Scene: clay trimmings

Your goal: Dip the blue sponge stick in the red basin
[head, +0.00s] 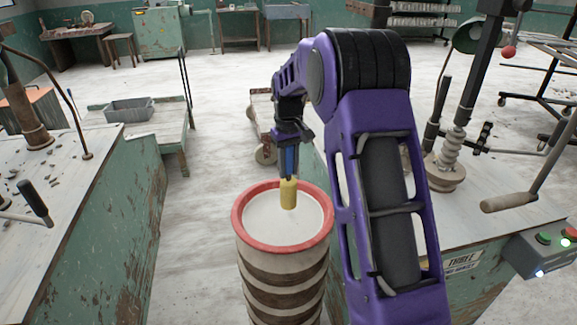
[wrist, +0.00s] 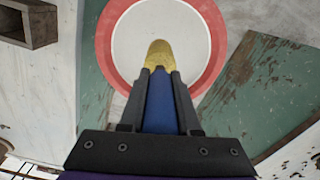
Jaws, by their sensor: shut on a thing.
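My gripper (head: 288,160) is shut on the blue handle of the sponge stick (head: 288,193), which points down with its yellow sponge end lowest. In the wrist view my gripper (wrist: 160,75) has its dark fingers on either side of the blue handle, and the sponge stick (wrist: 159,54) shows its yellow end beyond them. The red basin (head: 241,222) is round, with a red rim and a pale inside; it also shows in the wrist view (wrist: 104,42). The sponge end is over the basin's inside; I cannot tell whether it touches the pale surface.
The basin sits on a brown and cream banded column. A worn green bench with a lever (head: 512,201) and a button box (head: 543,252) stands to the right. Another worn bench (head: 80,215) is on the left. A grey tray (head: 129,109) lies on a low table behind.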

